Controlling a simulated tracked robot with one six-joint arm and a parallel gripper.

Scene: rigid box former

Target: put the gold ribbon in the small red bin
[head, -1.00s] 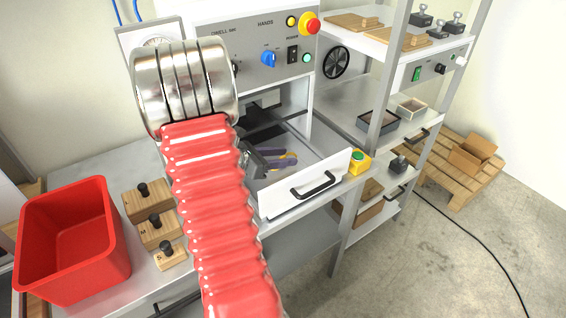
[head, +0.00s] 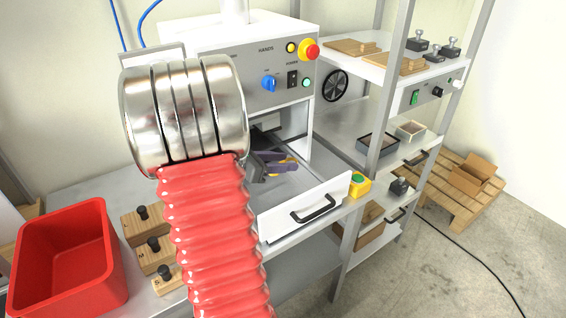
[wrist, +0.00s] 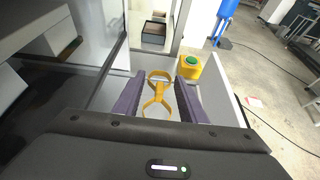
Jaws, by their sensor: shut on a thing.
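The gold ribbon (wrist: 160,88) is a looped yellow-gold strip between the two purple fingers of my gripper (wrist: 158,98) in the wrist view. My gripper is shut on it. In the head view, my gripper (head: 272,164) is over the open white drawer (head: 302,208), and only a little gold shows there. The small red bin (head: 42,285) stands at the lower left of the head view, well left of my gripper. Its visible inside looks empty. My red-sleeved arm hides part of the bench between them.
Wooden blocks with black knobs (head: 153,255) stand just right of the bin. The white machine (head: 222,52) rises behind the drawer. A yellow box with a green button (head: 358,184) is at the drawer's right corner. Shelving (head: 395,110) stands to the right.

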